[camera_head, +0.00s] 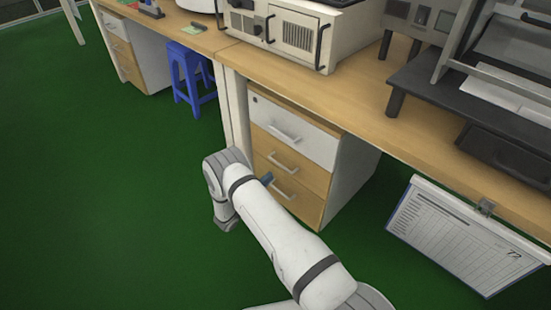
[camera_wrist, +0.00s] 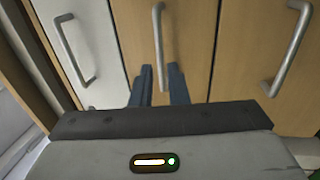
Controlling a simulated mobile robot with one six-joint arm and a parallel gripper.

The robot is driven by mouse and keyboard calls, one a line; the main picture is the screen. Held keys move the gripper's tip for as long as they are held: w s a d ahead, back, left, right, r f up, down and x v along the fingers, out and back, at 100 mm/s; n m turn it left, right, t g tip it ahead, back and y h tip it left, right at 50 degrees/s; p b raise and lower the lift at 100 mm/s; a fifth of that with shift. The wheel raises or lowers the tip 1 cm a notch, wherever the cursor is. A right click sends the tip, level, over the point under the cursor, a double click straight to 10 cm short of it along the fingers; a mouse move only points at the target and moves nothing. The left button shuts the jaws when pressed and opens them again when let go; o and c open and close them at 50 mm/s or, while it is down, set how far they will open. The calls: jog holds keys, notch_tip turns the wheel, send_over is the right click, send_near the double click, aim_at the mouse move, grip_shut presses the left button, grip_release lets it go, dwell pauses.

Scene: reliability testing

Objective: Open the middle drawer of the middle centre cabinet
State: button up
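The cabinet under the desk has a white top drawer (camera_head: 295,130) and two wood-coloured drawers, the middle drawer (camera_head: 290,165) and the bottom drawer (camera_head: 288,198). All three look closed. In the wrist view the drawers stand side by side, with the white one at left. The middle drawer's bar handle (camera_wrist: 158,40) is in the centre, running towards my gripper (camera_wrist: 161,85). The two dark blue fingers are apart, one on each side of the handle's near end. I cannot tell whether they touch it. In the head view the gripper (camera_head: 267,179) is partly hidden by my arm.
The wooden desktop (camera_head: 225,45) overhangs the cabinet. A clipboard (camera_head: 465,235) hangs from its front edge at right. A blue stool (camera_head: 190,75) stands left of the cabinet, with another drawer cabinet (camera_head: 125,50) beyond. The green floor (camera_head: 90,200) in front is clear.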

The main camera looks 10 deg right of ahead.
aim_at(281, 165)
jog(key=b+x, duration=0.1)
jog(key=x, duration=0.7)
jog(key=shift+w+a, duration=0.1)
jog(key=shift+w, duration=0.05)
grip_shut()
jog(key=shift+f+b, duration=0.1)
jog(key=shift+b, duration=0.3)
